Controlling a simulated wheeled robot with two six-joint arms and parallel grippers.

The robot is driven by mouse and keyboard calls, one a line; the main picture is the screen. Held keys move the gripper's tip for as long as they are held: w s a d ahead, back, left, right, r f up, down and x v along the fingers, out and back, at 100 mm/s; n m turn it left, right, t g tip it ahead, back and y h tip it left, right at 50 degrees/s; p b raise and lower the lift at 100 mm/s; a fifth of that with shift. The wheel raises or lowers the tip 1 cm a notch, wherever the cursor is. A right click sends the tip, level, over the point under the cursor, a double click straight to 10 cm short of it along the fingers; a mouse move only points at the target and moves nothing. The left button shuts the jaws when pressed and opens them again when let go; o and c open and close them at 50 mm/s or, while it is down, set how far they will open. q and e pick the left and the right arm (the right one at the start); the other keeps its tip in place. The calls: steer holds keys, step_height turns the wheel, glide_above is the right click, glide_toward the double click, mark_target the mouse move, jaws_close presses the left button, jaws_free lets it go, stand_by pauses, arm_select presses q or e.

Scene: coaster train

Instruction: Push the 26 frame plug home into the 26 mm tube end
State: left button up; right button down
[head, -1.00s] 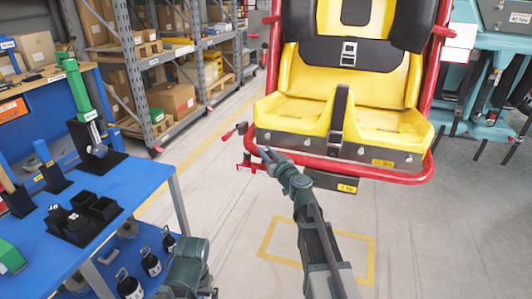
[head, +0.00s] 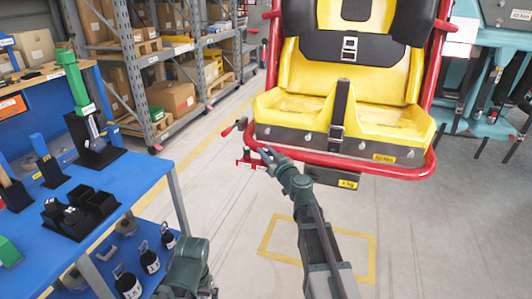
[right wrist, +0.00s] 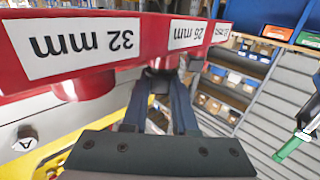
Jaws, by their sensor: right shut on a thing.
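My right gripper (head: 266,153) is at the lower left of the red seat frame (head: 300,160), beside a red crosspiece with small white labels (head: 250,164). In the right wrist view, its two dark fingers (right wrist: 160,98) are shut on a dark plug (right wrist: 160,78), which shows only in part. The plug is right under the red bar, close to the label reading 26 mm (right wrist: 187,34). The 26 mm tube end is hidden behind the plug and fingers, so I cannot tell how deep the plug sits. A red tube end (right wrist: 90,84) hangs below the 32 mm label (right wrist: 80,42). My left gripper is not visible.
A yellow seat (head: 340,105) fills the red frame. At left is a blue bench (head: 130,180) with a black compartment tray (head: 105,203) and a green-topped stand (head: 72,80). The floor between bench and seat is clear.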

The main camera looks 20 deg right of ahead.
steer(key=shift+f, duration=0.15)
steer(key=c, duration=0.6)
jaws_free()
steer(key=shift+d, duration=0.1)
steer(key=shift+c, duration=1)
steer(key=shift+o, duration=1)
steer(key=shift+d, duration=0.1)
